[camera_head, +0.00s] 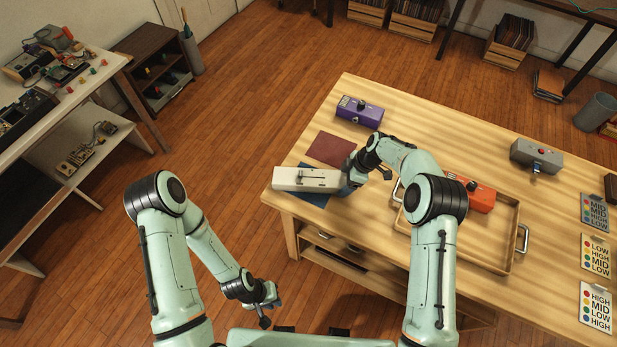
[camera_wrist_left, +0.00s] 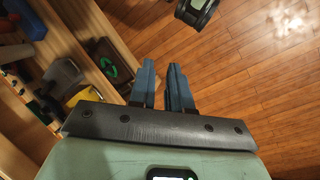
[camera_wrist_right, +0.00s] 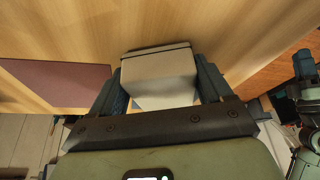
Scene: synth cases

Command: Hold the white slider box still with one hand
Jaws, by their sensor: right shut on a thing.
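The white slider box (camera_head: 303,179) lies on a blue mat (camera_head: 316,199) at the left corner of the wooden table. A dark slider slot runs along its top. My right gripper (camera_head: 347,179) is shut on the box's right end. In the right wrist view the box (camera_wrist_right: 160,75) sits between the two fingers, and its far end is hidden. My left gripper (camera_head: 268,303) hangs over the floor in front of the table, apart from the box. In the left wrist view its fingers (camera_wrist_left: 162,70) stand a small gap apart with nothing between them.
A dark red mat (camera_head: 329,149) and a purple box (camera_head: 360,111) lie behind the white box. An orange box (camera_head: 474,193) stands in a wooden tray (camera_head: 507,262) to the right. A grey box (camera_head: 536,156) and label cards (camera_head: 595,255) are farther right.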

